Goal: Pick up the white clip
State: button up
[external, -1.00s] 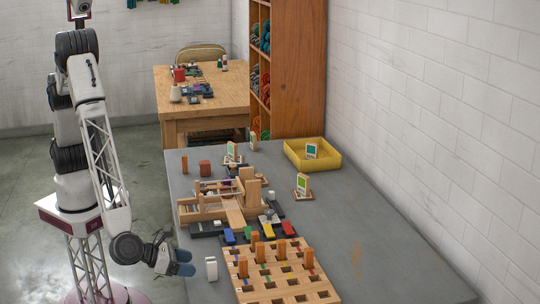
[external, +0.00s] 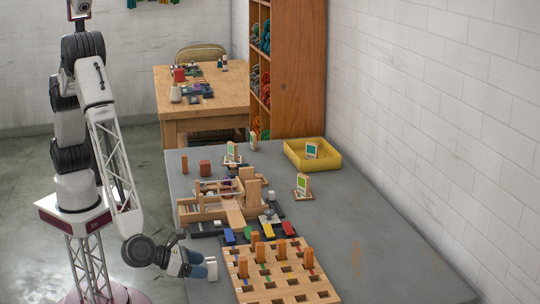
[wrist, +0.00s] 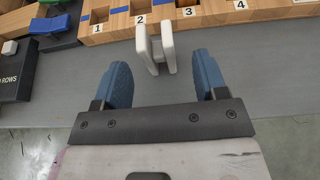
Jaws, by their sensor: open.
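The white clip (external: 212,268) stands on the grey table, just left of the wooden peg board in the external view. In the wrist view the white clip (wrist: 155,49) shows as two pale upright bars joined together, just beyond my fingertips and roughly midway between them. My gripper (wrist: 164,70) has two blue fingers spread wide apart with nothing held between them. In the external view my gripper (external: 199,265) is low at the table's left edge, right up near the clip, and its fingers partly overlap the clip.
The wooden peg board (external: 283,274) with several orange pegs stands right beside the clip. Its numbered slots (wrist: 190,14) lie just beyond the clip. Coloured blocks (external: 264,231), a wooden loom (external: 215,203) and a yellow tray (external: 327,165) stand farther back. The table's right side is clear.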

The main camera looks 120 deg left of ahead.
aim_at(211, 258)
jog(key=shift+x, duration=2.15)
jog(key=shift+a+r, duration=0.1)
jog(key=shift+r, duration=0.05)
jog(key=c, duration=1)
jog(key=shift+r, duration=0.15)
jog(key=shift+r, duration=1.35)
jog(key=shift+s+r, duration=0.25)
jog(key=shift+r, duration=0.05)
jog(key=s+a+r, duration=0.1)
jog(key=s+a, duration=0.2)
jog(key=s, duration=1.2)
jog(key=shift+a+r, duration=0.2)
